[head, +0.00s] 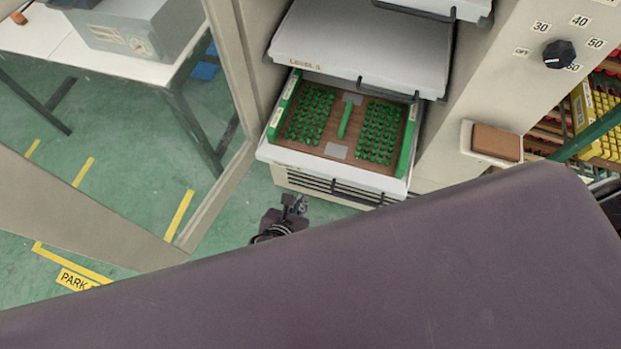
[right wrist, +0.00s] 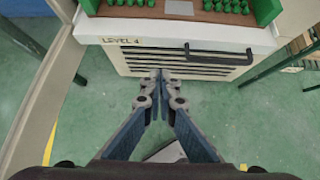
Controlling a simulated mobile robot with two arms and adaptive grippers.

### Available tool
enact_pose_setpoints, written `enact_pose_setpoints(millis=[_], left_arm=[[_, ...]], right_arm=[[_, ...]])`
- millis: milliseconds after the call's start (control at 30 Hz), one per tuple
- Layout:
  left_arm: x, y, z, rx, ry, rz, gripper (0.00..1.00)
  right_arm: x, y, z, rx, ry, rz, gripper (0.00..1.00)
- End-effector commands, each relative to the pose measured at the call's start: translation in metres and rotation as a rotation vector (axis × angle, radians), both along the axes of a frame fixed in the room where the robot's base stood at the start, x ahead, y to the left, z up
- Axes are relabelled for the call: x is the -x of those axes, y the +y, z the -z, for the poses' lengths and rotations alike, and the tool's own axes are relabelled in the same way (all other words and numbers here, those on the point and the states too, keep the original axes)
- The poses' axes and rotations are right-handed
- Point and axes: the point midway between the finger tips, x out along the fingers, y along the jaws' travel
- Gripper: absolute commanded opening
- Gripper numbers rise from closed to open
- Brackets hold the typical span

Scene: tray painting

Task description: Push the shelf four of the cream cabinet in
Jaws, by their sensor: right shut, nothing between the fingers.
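Shelf four (head: 270,153) of the cream cabinet (head: 470,85) is pulled out. It is white and bears a brown tray (head: 330,120) with green side walls and many small green pieces. In the right wrist view its front edge (right wrist: 180,40) carries the label "LEVEL 4" and a dark bar handle (right wrist: 220,57). My right gripper (head: 297,203) is just in front of and below that front edge. In the right wrist view its fingers (right wrist: 160,76) are together, empty, and appear apart from the shelf. My left gripper is not in view.
The shelf labelled "LEVEL 5" (head: 365,40) sticks out above. An open cabinet door (head: 215,190) stands at the left, with a table (head: 45,35) and grey box beyond it. A dial (head: 559,54) is on the cabinet's right front. My dark arm fills the foreground.

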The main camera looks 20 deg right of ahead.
Motion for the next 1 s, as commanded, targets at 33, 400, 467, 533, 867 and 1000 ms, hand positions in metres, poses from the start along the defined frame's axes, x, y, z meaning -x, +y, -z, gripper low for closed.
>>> enact_pose_setpoints(millis=[33,400,467,533,867,1000], left_arm=[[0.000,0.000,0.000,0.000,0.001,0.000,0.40],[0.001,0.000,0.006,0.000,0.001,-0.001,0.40],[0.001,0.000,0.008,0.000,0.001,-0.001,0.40],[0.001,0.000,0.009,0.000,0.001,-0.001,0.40],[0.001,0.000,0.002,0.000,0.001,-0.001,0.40],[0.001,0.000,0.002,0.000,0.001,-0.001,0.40]], right_arm=[[-0.002,-0.002,0.001,0.006,-0.001,-0.002,0.00],[-0.042,-0.029,0.050,0.009,0.001,-0.001,0.00],[-0.049,-0.034,0.059,0.006,0.001,0.000,0.00],[-0.057,-0.039,0.069,0.006,0.001,0.000,0.00],[-0.088,-0.060,0.069,0.002,0.002,0.000,0.00],[-0.091,-0.062,0.070,0.002,0.002,0.000,0.00]])
